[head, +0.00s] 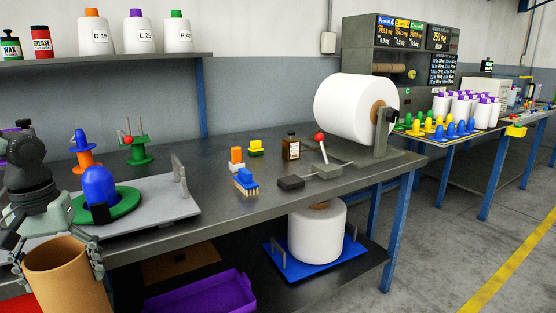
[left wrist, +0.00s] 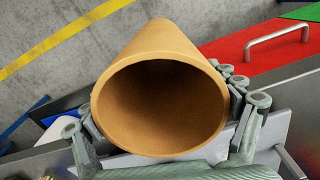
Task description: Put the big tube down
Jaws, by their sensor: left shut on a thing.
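The big tube (head: 66,277) is a brown cardboard cylinder at the lower left of the head view. My left gripper (head: 58,262) is shut on it, with fingers on both sides of the tube. The tube stands roughly upright in front of the bench, its open end up and its lower part cut off by the picture edge. In the left wrist view the tube (left wrist: 160,105) fills the middle, its hollow end facing the camera, between the fingers of my left gripper (left wrist: 165,120). My right gripper is not in view.
The bench (head: 270,205) holds a grey plate (head: 165,203) with a green disc and blue dome (head: 99,186). Below are a purple bin (head: 205,295) and a white roll on a blue tray (head: 272,250). A red surface (left wrist: 250,45) shows in the wrist view.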

